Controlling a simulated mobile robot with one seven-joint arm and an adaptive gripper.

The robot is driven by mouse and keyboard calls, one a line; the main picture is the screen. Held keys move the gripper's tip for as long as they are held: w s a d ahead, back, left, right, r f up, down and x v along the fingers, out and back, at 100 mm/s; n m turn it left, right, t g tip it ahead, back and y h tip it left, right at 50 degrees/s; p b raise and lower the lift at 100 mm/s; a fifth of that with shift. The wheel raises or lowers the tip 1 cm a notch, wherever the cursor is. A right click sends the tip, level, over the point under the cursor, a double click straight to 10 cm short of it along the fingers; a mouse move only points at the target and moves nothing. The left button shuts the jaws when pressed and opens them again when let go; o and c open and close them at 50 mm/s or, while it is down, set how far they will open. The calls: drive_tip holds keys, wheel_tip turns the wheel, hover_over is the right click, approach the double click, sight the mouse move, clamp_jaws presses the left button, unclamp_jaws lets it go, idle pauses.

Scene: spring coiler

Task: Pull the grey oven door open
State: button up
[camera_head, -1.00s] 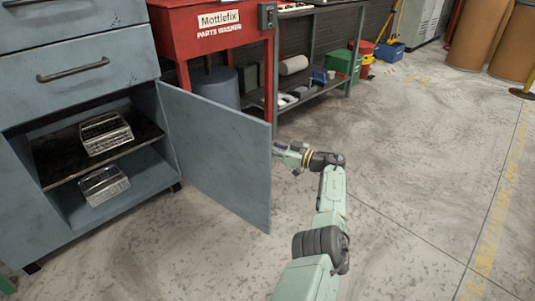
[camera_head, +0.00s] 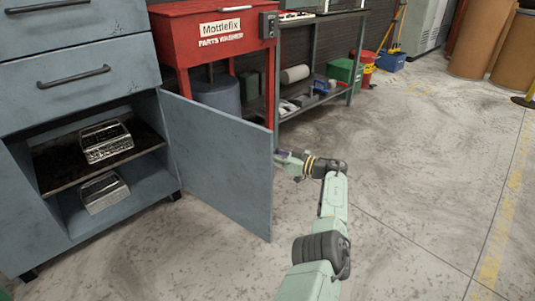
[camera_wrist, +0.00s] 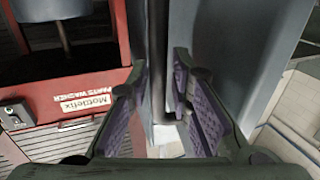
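The cabinet's inside (camera_head: 130,180) shows two metal boxes on separate levels. My gripper (camera_wrist: 160,70) is at the door's outer face near its free edge, and in the head view the door hides its fingertips. In the wrist view its two purple-padded fingers are apart, with a dark handle bar (camera_wrist: 180,85) between them. I cannot tell whether either pad touches the bar.
A red parts washer (camera_head: 208,45) stands behind the door, with a metal shelf bench (camera_head: 318,100) to its right. Two drawers with dark handles (camera_head: 74,77) sit above the door opening. The floor (camera_head: 410,170) to the right is largely clear.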

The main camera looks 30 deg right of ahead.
drive_tip(key=v, duration=1.2)
idle(0.3)
